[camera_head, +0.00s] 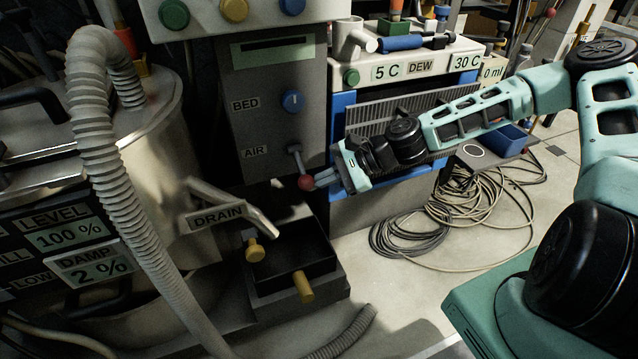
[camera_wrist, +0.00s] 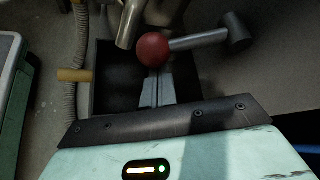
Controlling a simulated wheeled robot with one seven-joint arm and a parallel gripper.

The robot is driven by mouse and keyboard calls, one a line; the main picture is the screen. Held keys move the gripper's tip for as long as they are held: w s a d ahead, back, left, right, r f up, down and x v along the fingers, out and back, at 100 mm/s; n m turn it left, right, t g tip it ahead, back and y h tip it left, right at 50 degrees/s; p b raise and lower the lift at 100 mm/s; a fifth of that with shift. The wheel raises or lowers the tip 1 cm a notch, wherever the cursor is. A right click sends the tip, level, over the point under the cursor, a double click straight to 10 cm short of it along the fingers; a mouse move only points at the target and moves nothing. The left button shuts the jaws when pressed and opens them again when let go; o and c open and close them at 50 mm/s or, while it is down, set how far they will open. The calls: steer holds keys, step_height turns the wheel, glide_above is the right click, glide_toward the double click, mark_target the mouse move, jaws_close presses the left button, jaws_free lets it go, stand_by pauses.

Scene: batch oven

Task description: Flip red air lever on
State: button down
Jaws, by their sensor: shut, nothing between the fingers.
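The air lever has a red ball knob (camera_head: 306,183) on a grey stem, below the AIR label (camera_head: 255,152) on a grey control panel (camera_head: 268,80). The stem slants down from its pivot, with the knob at its lower end. In the wrist view the red knob (camera_wrist: 153,49) is at the fingertips and the stem runs right to a dark pivot. My gripper (camera_head: 316,182) is shut and empty, its tips right beside the knob in the head view. The wrist view shows the closed fingers (camera_wrist: 156,75) at the knob; whether they touch it I cannot tell.
A DRAIN pipe (camera_head: 235,212) and a dark open tray (camera_head: 290,250) with yellow handles are below the panel. A steel vessel with a ribbed hose (camera_head: 110,140) stands left. Coiled cables (camera_head: 440,220) lie on the floor right.

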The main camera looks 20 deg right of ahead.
steer(key=shift+r, duration=0.1)
steer(key=shift+s+r+p, duration=0.15)
steer(key=shift+p, duration=0.95)
steer(key=shift+s+r+m+g+p, duration=0.15)
steer(key=shift+r+m+g+p, duration=0.2)
steer(key=shift+p, duration=0.45)
step_height(320, 180, up, 7)
steer(key=s+m+g+p, duration=0.1)
steer(key=m+g+p, duration=0.3)
steer(key=p, duration=1.6)
steer(key=shift+g, duration=0.65)
steer(key=shift+r+m, duration=0.15)
steer(key=shift+m, duration=0.1)
